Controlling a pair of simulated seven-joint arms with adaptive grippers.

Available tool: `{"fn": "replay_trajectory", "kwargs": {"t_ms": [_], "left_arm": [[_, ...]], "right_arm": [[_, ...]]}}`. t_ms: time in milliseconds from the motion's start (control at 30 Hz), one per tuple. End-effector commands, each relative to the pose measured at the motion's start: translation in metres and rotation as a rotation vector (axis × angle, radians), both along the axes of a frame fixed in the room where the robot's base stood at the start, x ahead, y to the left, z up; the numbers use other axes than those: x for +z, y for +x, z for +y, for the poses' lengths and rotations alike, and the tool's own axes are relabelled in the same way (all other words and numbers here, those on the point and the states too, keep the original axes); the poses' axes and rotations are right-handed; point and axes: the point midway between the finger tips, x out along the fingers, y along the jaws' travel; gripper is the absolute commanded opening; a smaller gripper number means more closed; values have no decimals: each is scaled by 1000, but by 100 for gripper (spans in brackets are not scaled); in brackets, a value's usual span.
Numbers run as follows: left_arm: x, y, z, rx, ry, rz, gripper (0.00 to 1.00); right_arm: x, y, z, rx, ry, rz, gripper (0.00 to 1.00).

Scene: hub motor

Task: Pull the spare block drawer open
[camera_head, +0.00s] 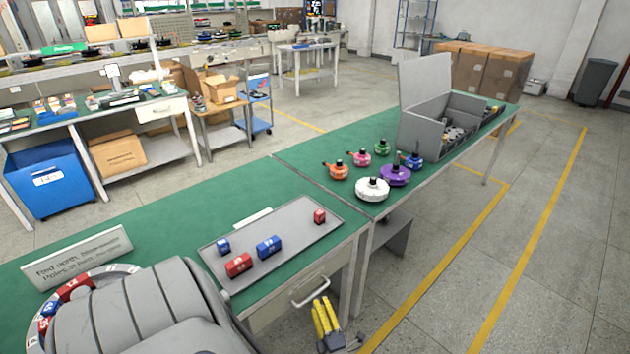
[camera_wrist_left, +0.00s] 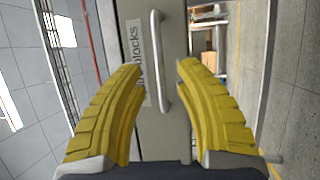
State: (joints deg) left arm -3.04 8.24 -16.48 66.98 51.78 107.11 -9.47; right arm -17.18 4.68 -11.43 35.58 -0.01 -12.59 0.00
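The drawer (camera_head: 272,311) is a grey-beige front under the green table's near edge, and it looks shut. Its pale bar handle (camera_head: 310,292) sticks out from it. In the left wrist view the drawer front (camera_wrist_left: 165,135) bears a label (camera_wrist_left: 136,50) partly reading "blocks", and the handle (camera_wrist_left: 159,60) runs upright in the picture. My left gripper (camera_head: 322,302) has yellow fingers just below and right of the handle. In the left wrist view the left gripper (camera_wrist_left: 160,66) is open, its fingers on either side of the handle, not closed on it. My right gripper is out of view.
A grey tray (camera_head: 290,243) with red and blue blocks lies on the table above the drawer. A sign (camera_head: 78,258) stands at left. Round coloured motors and a grey open box (camera_head: 425,118) stand farther along the table. The floor right of the table is free.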

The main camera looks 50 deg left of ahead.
Motion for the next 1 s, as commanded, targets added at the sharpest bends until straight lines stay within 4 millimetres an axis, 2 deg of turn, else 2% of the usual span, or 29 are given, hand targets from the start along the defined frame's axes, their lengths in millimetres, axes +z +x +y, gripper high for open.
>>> {"fn": "replay_trajectory", "kwargs": {"t_ms": [200, 400, 800, 833, 1000], "left_arm": [[5, 10, 26, -2, 2, 1, 32], [7, 14, 38, -1, 1, 0, 32], [8, 16, 41, -1, 0, 0, 32], [8, 16, 41, -1, 0, 0, 36], [8, 15, 41, -1, 0, 0, 16]], "right_arm": [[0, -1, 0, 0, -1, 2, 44], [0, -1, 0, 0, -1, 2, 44], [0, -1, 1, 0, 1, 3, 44], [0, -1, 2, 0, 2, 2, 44], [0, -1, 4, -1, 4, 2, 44]]}}
